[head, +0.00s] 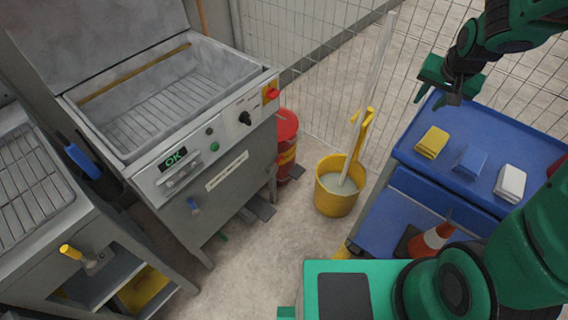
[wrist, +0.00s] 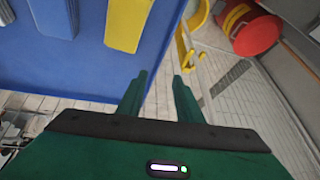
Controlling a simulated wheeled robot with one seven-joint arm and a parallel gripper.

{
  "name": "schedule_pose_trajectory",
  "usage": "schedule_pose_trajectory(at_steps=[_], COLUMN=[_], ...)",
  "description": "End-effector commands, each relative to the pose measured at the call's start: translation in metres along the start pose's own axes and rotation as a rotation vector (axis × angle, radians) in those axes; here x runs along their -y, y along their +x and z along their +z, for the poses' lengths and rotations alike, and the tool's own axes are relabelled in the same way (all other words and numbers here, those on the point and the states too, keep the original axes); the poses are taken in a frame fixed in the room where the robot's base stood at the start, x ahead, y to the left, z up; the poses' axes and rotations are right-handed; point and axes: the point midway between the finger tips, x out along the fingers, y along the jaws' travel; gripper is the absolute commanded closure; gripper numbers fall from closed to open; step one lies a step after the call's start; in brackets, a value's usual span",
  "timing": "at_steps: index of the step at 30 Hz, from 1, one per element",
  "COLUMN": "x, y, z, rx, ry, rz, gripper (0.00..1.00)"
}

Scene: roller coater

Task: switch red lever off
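The red lever (head: 271,92) appears to be the small red switch on a yellow plate at the right end of the machine's front panel (head: 215,140). It is too small to tell its position. My gripper (head: 448,92) is at the upper right, above the far left corner of the blue cart, well to the right of the switch. In the wrist view my gripper (wrist: 160,88) has its two green fingers apart with nothing between them. The switch does not show in the wrist view.
A blue cart (head: 405,150) carries yellow, blue and white blocks. A yellow mop bucket (head: 337,205) and a red barrel (head: 287,128) stand between cart and machine. A mesh fence (head: 320,50) runs behind. A black knob (head: 244,118) sits beside the switch.

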Motion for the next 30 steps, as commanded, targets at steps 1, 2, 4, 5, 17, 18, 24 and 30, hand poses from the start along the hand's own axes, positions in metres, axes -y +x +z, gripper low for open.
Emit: schedule_pose_trajectory(at_steps=[1, 2, 4, 5, 17, 18, 24, 30], x=[0.025, 0.040, 0.074, 0.088, 0.225, 0.233, 0.264, 0.287], y=[0.020, 0.029, 0.051, 0.061, 0.184, 0.197, 0.257, 0.310], z=[-0.006, -0.010, -0.018, -0.020, -0.012, -0.009, 0.017, 0.058], rx=[-0.025, -0.046, -0.092, -0.109, -0.280, -0.293, -0.342, -0.365], ry=[-0.010, -0.011, -0.008, -0.006, 0.093, 0.106, 0.160, 0.195], rz=[-0.027, -0.048, -0.095, -0.116, -0.362, -0.383, -0.490, -0.621], gripper=[0.68, 0.68, 0.68, 0.68, 0.68, 0.68, 0.68, 0.68])
